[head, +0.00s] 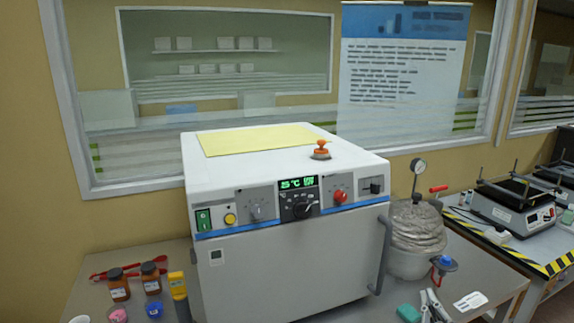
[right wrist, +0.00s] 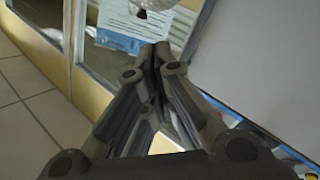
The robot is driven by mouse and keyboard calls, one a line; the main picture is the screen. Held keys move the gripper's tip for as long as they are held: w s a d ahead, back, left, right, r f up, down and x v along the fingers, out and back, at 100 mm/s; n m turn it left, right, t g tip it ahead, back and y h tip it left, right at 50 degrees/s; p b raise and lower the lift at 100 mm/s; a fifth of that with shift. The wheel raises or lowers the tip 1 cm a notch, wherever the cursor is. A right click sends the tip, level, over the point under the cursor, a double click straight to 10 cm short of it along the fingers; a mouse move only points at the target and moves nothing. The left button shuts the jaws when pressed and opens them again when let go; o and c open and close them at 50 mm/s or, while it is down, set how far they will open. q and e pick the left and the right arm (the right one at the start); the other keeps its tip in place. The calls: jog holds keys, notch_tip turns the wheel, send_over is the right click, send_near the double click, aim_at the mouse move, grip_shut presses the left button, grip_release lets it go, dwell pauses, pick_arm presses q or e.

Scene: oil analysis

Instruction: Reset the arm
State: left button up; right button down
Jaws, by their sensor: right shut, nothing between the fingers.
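My right gripper (right wrist: 156,50) shows in the right wrist view with its dark fingers together and nothing between them. It is clear of any object there, with a window frame and a pale panel behind it. In the head view, a grey pronged shape (head: 434,306) stands at the lower right edge beside a green item; I cannot tell whether it is my gripper or a tool. My left gripper is in neither view.
A large white heating unit (head: 290,262) fills the middle of the bench. A foil-wrapped vessel (head: 418,228) with a gauge stands to its right. Brown bottles (head: 119,284) and a yellow device (head: 179,290) stand at left. A striped-edge table (head: 520,248) carries more equipment at far right.

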jog(key=s+a+f+m+g, duration=0.25)
jog(key=s+f+g, duration=0.45)
jog(key=s+f, duration=0.55)
jog(key=s+a+f+g+y, duration=0.2)
jog(key=s+a+f+g, duration=0.2)
jog(key=s, duration=0.4)
jog(key=s+a+f+g+y, duration=0.2)
jog(key=s+a+f+g, duration=0.15)
jog(key=s, duration=0.55)
notch_tip(320, 180, down, 25)
jog(key=s, duration=0.1)
jog(key=s+d+f+n+g, duration=0.1)
jog(key=s+d+f+g, duration=0.1)
jog(key=s+f, duration=1.5)
jog(key=shift+d, duration=0.55)
dwell(1.7)
